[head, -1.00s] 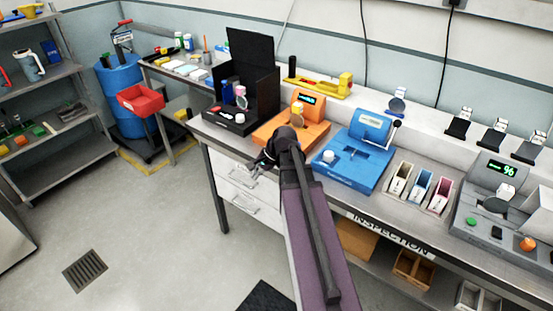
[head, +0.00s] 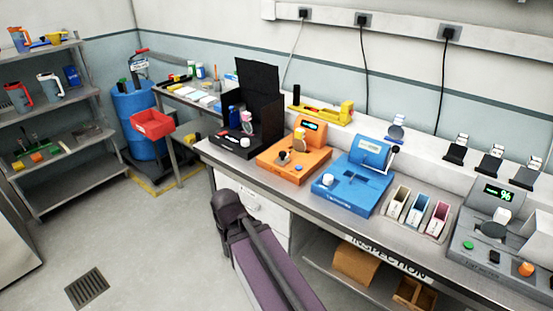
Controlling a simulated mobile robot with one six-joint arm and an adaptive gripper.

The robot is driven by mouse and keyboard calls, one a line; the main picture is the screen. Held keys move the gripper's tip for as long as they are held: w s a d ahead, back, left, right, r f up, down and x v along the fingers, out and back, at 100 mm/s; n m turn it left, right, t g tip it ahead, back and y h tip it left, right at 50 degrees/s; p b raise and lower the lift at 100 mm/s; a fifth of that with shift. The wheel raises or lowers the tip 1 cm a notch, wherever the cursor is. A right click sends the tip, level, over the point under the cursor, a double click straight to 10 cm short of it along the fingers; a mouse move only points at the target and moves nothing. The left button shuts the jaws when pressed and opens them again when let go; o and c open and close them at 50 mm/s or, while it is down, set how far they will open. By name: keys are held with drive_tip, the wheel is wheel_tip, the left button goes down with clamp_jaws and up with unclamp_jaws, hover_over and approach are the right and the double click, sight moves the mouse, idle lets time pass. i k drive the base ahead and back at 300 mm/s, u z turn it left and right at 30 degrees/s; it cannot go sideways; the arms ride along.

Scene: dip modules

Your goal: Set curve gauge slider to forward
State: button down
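No label that I can read marks the curve gauge, so I cannot tell which bench device it is. An orange device (head: 284,168) has a small display and a round beige part. To its right is a blue device (head: 352,194) with a sloped housing, a white knob (head: 328,179), a dark recess in its base and a side lever with a black knob (head: 395,149). The slider's position is too small to tell. My arm rises from the bottom centre in front of the bench. My gripper is not visible past the wrist.
A black open-lid box (head: 247,138) stands left of the orange device. A yellow tool (head: 322,111) lies behind. The left floor is clear.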

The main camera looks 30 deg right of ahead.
sight(282, 160)
drive_tip(key=k, duration=1.35)
drive_tip(key=u, duration=0.55)
drive_tip(key=i, duration=1.65)
drive_tip(key=z, duration=0.55)
